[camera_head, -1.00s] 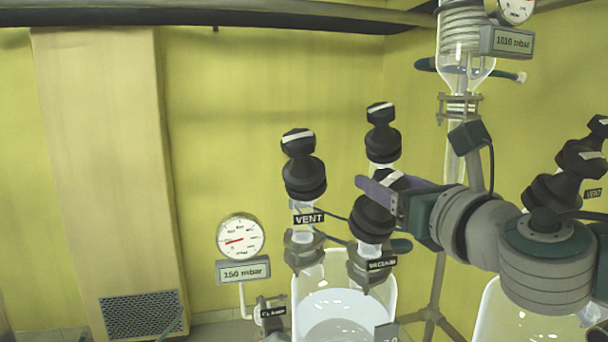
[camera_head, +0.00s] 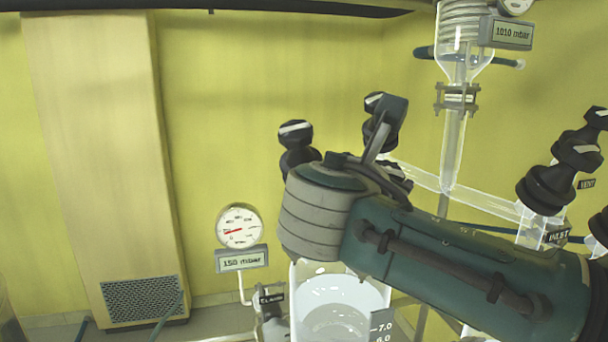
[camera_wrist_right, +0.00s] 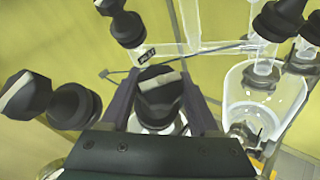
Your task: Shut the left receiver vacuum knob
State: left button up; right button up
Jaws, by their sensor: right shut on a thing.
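In the right wrist view, the vacuum knob (camera_wrist_right: 160,98) is black with a pale stripe running nearly crosswise. The purple fingers of my right gripper (camera_wrist_right: 156,82) stand on either side of it and are shut on it. Its label is not readable there. In the head view, my right forearm and wrist cover the knob, its label and most of the gripper. The left receiver (camera_head: 335,305) is a clear glass vessel below my wrist. My left gripper is not in view.
Another black striped knob (camera_head: 296,140) stands left of my wrist, and one more (camera_head: 378,112) stands behind it. The gauge display (camera_head: 242,259) on the left reads 150 mbar. More knobs (camera_head: 548,185) and glass tubing (camera_head: 452,150) are to the right.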

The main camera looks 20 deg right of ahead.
jog(key=shift+f+m+g+h+b, duration=0.1)
jog(key=shift+m+g+h+b, duration=0.4)
jog(key=shift+m+g, duration=0.6)
jog(key=m+g+b, duration=0.2)
jog(key=shift+f+m+g+h+b, duration=0.1)
jog(key=shift+m+g+h+b, duration=0.2)
jog(key=shift+m+g+b, duration=1)
jog(key=shift+b, duration=0.15)
jog(key=shift+r, duration=0.2)
jog(key=shift+s+m+g, duration=0.1)
jog(key=shift+m+g, duration=0.2)
jog(key=shift+g, duration=0.1)
jog(key=shift+d, duration=0.1)
